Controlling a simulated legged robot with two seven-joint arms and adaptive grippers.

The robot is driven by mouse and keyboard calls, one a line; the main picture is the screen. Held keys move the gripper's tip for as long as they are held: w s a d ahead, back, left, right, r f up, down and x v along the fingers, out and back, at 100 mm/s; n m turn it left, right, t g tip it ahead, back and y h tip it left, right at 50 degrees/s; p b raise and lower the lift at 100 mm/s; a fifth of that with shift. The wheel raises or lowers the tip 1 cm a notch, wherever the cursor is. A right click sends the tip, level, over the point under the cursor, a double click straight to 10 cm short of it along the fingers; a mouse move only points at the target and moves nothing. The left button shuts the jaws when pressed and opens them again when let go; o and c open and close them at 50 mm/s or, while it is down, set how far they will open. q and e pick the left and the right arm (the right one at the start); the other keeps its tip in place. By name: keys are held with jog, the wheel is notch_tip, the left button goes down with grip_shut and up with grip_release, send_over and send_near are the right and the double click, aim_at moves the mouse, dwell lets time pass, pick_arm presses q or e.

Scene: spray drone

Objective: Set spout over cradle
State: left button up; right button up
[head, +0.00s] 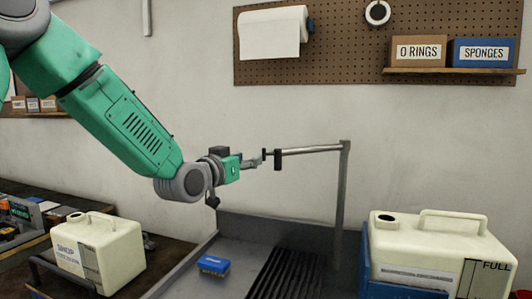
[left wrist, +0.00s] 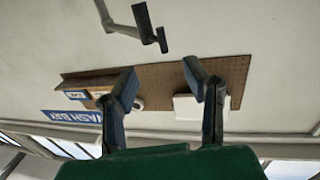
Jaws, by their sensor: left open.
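The spout (head: 310,150) is a grey metal pipe that runs level to the left from the top of an upright post (head: 341,205). A dark handle (head: 277,160) hangs near its free end. In the left wrist view the spout (left wrist: 121,27) comes in at the top, with its dark handle (left wrist: 149,25) beyond the fingers. My left gripper (head: 262,160) is open beside the spout's free end; its two fingers (left wrist: 165,82) have nothing between them. No part is clearly identifiable as the cradle. My right gripper is not in view.
Below is a grey basin (head: 230,240) with a dark ribbed rack (head: 290,272) and a blue brush (head: 214,265). Cream jugs stand left (head: 112,255) and right (head: 440,245). A pegboard (head: 350,45) with a paper roll (head: 270,35) is on the wall behind.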

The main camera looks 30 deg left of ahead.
aim_at(266, 154)
pick_arm(q)
jog(key=w, duration=0.4)
jog(key=w+p, duration=0.1)
jog(key=w, duration=0.4)
jog(key=shift+w+a, duration=0.2)
jog(key=shift+w, duration=0.05)
jog(key=shift+d, duration=0.1)
grip_shut()
